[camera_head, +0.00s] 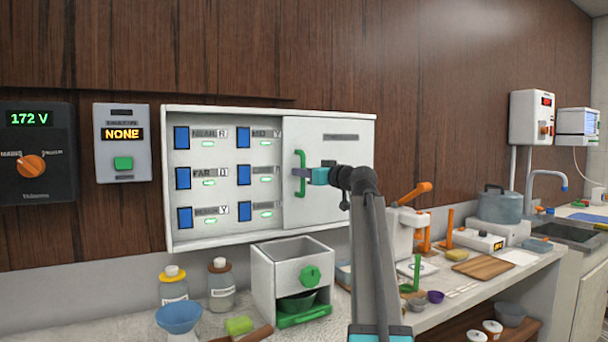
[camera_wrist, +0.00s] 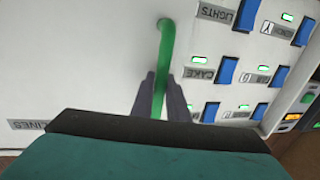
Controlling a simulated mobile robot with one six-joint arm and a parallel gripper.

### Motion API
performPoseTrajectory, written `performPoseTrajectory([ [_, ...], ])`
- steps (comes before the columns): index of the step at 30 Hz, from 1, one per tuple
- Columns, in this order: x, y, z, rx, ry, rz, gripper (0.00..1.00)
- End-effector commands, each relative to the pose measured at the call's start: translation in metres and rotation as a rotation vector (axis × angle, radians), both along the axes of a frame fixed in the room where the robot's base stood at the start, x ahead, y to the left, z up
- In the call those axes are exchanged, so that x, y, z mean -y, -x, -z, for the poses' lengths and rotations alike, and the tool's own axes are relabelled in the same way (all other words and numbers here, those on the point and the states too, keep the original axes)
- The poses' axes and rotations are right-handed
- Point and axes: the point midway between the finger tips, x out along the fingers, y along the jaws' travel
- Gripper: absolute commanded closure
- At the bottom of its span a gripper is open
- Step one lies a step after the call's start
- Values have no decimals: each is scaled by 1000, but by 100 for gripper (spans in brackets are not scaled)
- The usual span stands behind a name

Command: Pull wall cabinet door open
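The white wall cabinet (camera_head: 272,112) hangs on the wood-panelled wall. Its left part is uncovered and shows blue switches with green lights. A flat white door (camera_head: 345,137) covers its right part, with a green vertical bar handle (camera_head: 300,160) near its left edge. My gripper (camera_head: 302,172) reaches the handle from the right. In the wrist view, the green handle (camera_wrist: 167,42) runs between the two dark fingers of my gripper (camera_wrist: 161,85), which appear to touch it on both sides. The fingers hide part of the handle.
Below the cabinet, a white box with a green knob (camera_head: 290,260) stands on the counter beside jars and a blue bowl (camera_head: 179,316). A display panel (camera_head: 123,143) is on the wall at left. A pot (camera_head: 500,206) stands at right.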

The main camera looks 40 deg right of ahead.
Motion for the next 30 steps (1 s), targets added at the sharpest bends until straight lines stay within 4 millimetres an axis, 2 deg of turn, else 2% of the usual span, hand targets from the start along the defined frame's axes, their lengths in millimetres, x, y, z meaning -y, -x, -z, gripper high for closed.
performPoseTrajectory([
  [1,-2,1,3,-6,1,-4,79],
  [3,-3,0,3,-5,1,-6,68],
  [17,-5,3,2,-4,1,-8,68],
  [23,-6,21,3,-3,1,-8,68],
  [30,-4,58,4,-4,1,-7,68],
])
